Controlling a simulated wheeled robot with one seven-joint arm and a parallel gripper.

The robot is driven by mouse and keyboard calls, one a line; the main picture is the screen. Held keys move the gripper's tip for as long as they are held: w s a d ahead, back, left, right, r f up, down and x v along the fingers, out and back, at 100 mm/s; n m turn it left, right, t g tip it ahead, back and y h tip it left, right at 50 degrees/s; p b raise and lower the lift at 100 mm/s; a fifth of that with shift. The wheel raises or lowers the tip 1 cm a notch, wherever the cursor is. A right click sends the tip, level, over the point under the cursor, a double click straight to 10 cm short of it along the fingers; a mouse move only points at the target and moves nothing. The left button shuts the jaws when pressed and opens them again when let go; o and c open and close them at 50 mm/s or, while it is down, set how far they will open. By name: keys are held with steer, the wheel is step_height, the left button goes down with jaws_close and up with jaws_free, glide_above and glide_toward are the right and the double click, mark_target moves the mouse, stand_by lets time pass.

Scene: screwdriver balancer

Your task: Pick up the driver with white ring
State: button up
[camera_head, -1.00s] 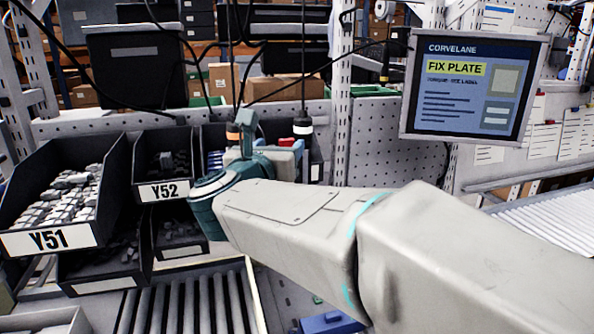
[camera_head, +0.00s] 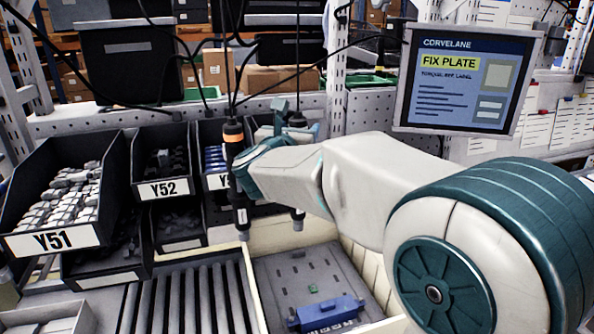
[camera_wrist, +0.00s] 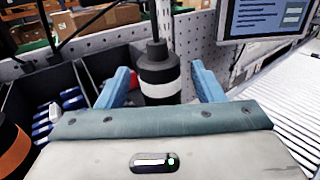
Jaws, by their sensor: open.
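The driver with the white ring (camera_wrist: 159,88) hangs upright in the wrist view, black with a white band. It shows between the two blue fingers of my gripper (camera_wrist: 165,88), with a gap on each side. My gripper is open and holds nothing. In the head view my gripper (camera_head: 284,118) is beside this driver, and my wrist hides most of its body. Its lower end (camera_head: 298,220) shows below my arm. How deep it sits between the fingers is hard to tell.
A driver with an orange ring (camera_head: 233,138) hangs close left of my wrist; its orange band (camera_wrist: 14,155) shows at the wrist view's left edge. Bins (camera_head: 165,190) stand left. A blue part (camera_head: 328,312) lies on the plate below. A monitor (camera_head: 468,80) hangs right.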

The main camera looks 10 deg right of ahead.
steer(key=shift+p+x, duration=0.3)
steer(key=shift+x, duration=1)
jaws_close()
steer(key=shift+r, duration=0.15)
